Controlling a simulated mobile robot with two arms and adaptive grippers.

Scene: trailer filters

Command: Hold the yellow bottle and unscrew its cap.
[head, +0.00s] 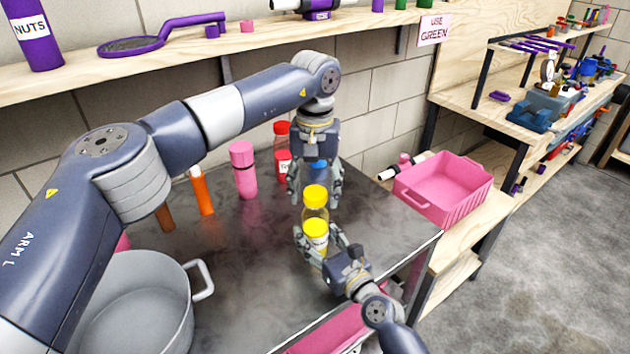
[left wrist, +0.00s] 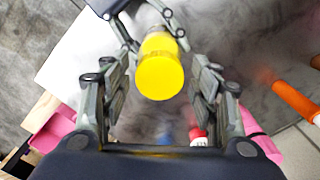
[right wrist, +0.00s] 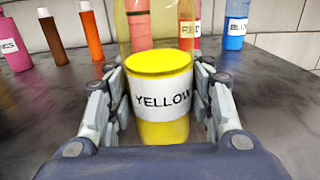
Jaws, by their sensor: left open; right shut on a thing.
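The yellow bottle (head: 316,232) stands upright on the dark table with its yellow cap (head: 315,194) on top. In the right wrist view its "YELLOW" label (right wrist: 162,99) faces me, and the cap is out of frame. My right gripper (head: 322,246) is shut on the bottle's body, a finger on each side. My left gripper (head: 315,188) comes down from above, pointing at the bottle's top. In the left wrist view the cap (left wrist: 160,76) lies between the spread left fingers, with gaps on both sides.
A grey pot (head: 135,300) is at front left. A pink crate (head: 440,185) is on the right bench. The table's front edge is close.

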